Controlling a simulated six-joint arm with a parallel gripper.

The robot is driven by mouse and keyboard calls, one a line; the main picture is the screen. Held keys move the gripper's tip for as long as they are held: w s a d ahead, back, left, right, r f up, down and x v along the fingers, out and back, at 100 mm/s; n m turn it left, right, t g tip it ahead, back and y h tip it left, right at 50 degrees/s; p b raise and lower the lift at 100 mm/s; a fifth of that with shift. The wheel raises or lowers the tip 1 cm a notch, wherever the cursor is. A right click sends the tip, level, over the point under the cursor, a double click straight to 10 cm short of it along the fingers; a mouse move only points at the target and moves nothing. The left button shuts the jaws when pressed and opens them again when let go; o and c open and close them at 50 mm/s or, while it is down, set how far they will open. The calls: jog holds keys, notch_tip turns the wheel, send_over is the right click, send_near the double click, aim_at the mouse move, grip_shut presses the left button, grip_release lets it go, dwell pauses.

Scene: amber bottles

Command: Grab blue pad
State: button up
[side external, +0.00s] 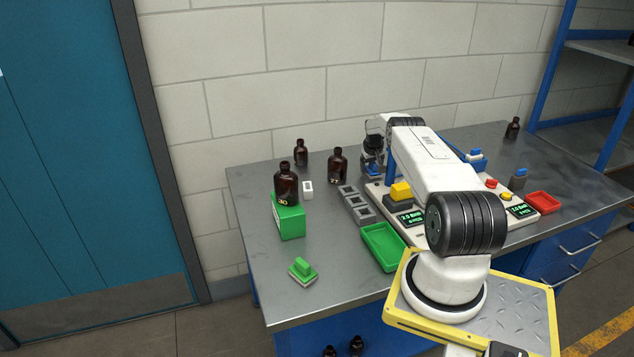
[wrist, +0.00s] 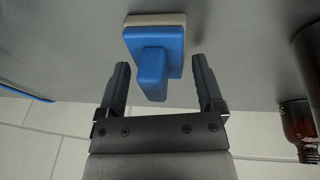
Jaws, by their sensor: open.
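The blue pad (wrist: 174,40) shows in the wrist view as a blue block on a pale beige layer, with a raised blue grip. It rests on the grey tabletop. My gripper (wrist: 160,64) is open, with one dark finger on each side of the raised grip. There is a gap on both sides, and neither finger seems to touch it.
A brown bottle (wrist: 301,125) is at the right of the wrist view. In the side view, brown bottles (side external: 338,165) stand to the left, one on a green box (side external: 289,222). A green pad (side external: 302,271) and green tray (side external: 383,247) lie nearer the front. The wall is close behind.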

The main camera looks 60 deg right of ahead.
jog(key=shift+f, duration=0.3)
jog(key=shift+c, duration=0.2)
jog(key=c, duration=1)
jog(key=shift+d+r, duration=0.1)
jog(key=shift+r, duration=0.1)
jog(key=shift+r, duration=0.4)
jog(key=w+a, duration=0.1)
jog(key=w+a+r, duration=0.1)
jog(key=w, duration=0.1)
jog(key=shift+a+r, duration=0.1)
jog(key=shift+a, duration=0.3)
notch_tip(320, 180, up, 13)
jog(key=shift+f, duration=0.15)
